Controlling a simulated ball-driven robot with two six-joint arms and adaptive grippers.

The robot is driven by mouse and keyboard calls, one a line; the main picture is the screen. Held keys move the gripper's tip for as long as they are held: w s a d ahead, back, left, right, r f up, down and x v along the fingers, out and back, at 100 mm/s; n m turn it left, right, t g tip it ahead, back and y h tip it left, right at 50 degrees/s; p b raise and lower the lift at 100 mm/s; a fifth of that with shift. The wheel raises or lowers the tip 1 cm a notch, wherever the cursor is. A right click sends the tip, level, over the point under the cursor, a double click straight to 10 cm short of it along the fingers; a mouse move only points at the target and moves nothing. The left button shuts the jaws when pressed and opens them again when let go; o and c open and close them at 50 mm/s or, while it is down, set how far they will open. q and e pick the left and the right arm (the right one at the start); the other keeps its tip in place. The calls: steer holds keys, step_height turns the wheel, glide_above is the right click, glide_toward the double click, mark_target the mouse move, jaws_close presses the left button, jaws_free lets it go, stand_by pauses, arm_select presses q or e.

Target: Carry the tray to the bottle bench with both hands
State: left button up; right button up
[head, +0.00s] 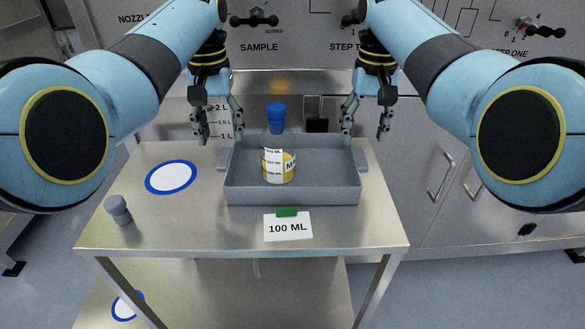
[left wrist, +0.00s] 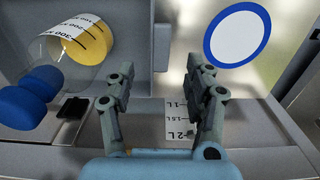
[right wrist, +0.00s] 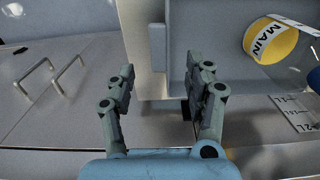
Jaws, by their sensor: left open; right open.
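The grey tray (head: 292,197) sits on a steel table (head: 170,220). A clear bottle with a yellow band (head: 279,172) and a blue cap (head: 276,115) stands inside it. My left gripper (head: 219,138) is open above the tray's left handle (head: 224,158), which also shows between its fingers in the left wrist view (left wrist: 160,45). My right gripper (head: 365,138) is open above the right handle (head: 361,160), which shows in the right wrist view (right wrist: 157,55). Both grippers are empty and appear apart from the handles.
A white disc with a blue rim (head: 171,177) and a small grey knob-like object (head: 118,210) are on the table's left. A "100 ML" card (head: 288,229) is in front of the tray. Grey cabinets (head: 450,190) stand behind and right. A lower shelf (head: 220,290) lies beneath.

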mark_target(225, 157)
arm_select(q)
step_height(225, 157, down, 8)
steer(key=shift+r, duration=0.2)
arm_select(e)
step_height(225, 157, down, 8)
steer(key=shift+r, duration=0.2)
arm_select(q)
steer(key=c, duration=1.1)
arm_select(e)
steer(key=c, duration=1.1)
arm_select(q)
steer(key=shift+a, duration=0.1)
arm_select(e)
steer(key=shift+d, duration=0.1)
